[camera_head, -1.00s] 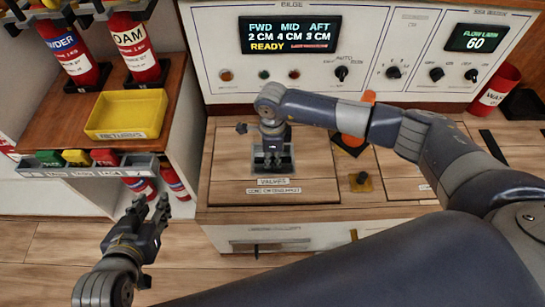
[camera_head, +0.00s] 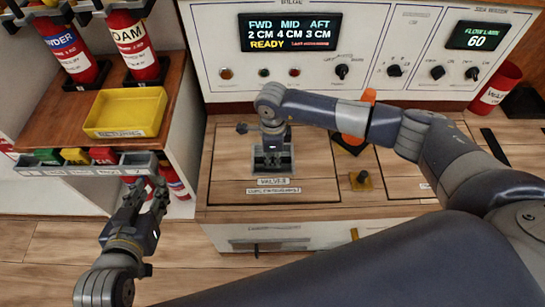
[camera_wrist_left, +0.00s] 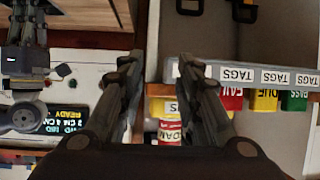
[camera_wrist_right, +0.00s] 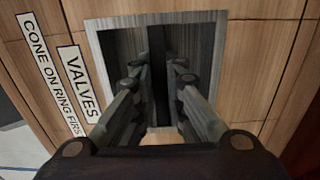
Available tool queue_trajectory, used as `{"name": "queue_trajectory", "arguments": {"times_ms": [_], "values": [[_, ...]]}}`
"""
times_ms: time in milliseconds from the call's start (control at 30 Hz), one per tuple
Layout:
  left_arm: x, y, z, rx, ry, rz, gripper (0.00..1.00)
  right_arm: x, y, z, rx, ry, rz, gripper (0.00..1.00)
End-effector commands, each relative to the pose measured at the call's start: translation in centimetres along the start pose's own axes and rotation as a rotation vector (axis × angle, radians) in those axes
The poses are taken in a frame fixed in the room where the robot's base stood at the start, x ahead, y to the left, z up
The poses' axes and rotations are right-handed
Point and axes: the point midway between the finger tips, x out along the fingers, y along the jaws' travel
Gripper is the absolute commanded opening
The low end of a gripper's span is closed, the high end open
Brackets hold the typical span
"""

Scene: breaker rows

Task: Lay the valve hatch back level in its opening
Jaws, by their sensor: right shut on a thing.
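The valve hatch (camera_head: 225,185) is a wooden panel in the counter with a "VALVES" label (camera_head: 273,181) near its front edge. It looks level with the counter, with a thin seam around it, but a slight tilt cannot be ruled out. A grey metal-framed recess (camera_wrist_right: 215,40) sits in it, with a dark upright bar (camera_wrist_right: 157,50) across its middle. My right gripper (camera_wrist_right: 158,78) reaches down into the recess and is shut on this bar; the head view mostly hides the contact. My left gripper (camera_head: 148,187) is open and empty, just below the tag tray.
The grey tag tray (camera_head: 85,171) on the left shelf edge is close to my left fingers. A yellow tray (camera_head: 125,113) and two extinguishers (camera_head: 137,45) stand above.

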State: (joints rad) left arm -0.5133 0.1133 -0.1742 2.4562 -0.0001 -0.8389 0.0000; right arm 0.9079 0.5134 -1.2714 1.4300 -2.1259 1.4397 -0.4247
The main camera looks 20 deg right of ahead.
Motion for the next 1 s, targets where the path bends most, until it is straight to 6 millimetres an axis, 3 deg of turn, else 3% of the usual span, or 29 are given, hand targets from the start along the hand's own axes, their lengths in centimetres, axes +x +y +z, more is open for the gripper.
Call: {"name": "queue_trajectory", "arguments": {"times_ms": [800, 833, 900, 933, 1000], "values": [[0.3, 0.2, -2.7, 0.002, 0.122, 0.005, 0.32, 0.4, -0.1, 0.1, 0.0, -0.004, -0.003, 0.0], [0.3, 0.2, -2.9, 0.002, 0.126, 0.005, 0.32, 0.4, -0.1, 0.1, 0.0, -0.004, -0.004, 0.13], [0.3, 0.2, -2.9, 0.002, 0.127, 0.006, 0.32, 0.3, -0.1, 0.1, 0.0, -0.004, -0.003, 0.29], [0.3, 0.2, -2.9, 0.002, 0.127, 0.006, 0.32, 0.4, -0.1, 0.1, 0.0, -0.004, -0.003, 0.34], [0.3, 0.2, -2.8, 0.002, 0.125, 0.006, 0.32, 0.4, -0.1, 0.1, 0.0, -0.003, -0.002, 0.34]]}}
